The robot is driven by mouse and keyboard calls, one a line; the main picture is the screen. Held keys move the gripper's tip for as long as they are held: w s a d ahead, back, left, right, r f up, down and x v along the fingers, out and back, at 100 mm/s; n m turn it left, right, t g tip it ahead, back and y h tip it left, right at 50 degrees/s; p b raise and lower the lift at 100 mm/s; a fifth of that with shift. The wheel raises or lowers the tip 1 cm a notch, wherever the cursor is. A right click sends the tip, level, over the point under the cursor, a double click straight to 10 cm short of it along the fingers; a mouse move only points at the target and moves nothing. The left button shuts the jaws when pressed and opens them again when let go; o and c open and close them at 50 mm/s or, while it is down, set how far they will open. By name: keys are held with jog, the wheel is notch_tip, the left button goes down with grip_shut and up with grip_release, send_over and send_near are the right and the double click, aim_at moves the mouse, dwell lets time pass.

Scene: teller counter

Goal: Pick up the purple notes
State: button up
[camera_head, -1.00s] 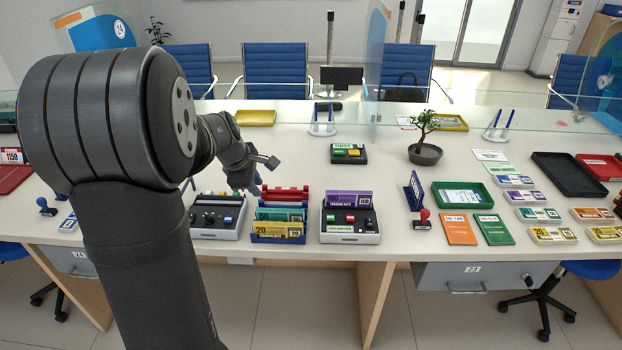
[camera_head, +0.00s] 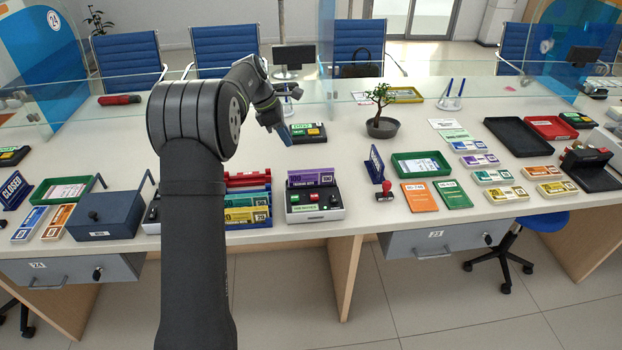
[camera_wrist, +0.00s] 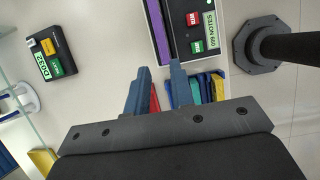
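A purple bundle of notes (camera_head: 311,177) stands upright in the slot of a white and black note machine (camera_head: 318,214) on the counter. In the wrist view the purple notes (camera_wrist: 157,28) show as a narrow strip at the top, beside the machine's red and green buttons. Another purple bundle (camera_head: 480,160) lies flat on the counter to the right. My gripper (camera_head: 285,134) hangs above the counter behind the machine. In the wrist view its blue-grey fingers (camera_wrist: 160,70) are apart and empty, a little short of the purple strip.
A rack (camera_head: 248,222) of coloured notes stands left of the machine and shows close to my fingers. A small keypad device (camera_head: 305,133) sits behind, near the glass screen. A blue sign (camera_head: 376,165) and red stamp (camera_head: 384,191) stand to the right.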

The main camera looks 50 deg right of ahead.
aim_at(309, 171)
jog(key=x, duration=1.7)
jog(key=shift+s+d+f, duration=0.1)
jog(key=shift+s+d, duration=0.3)
grip_shut()
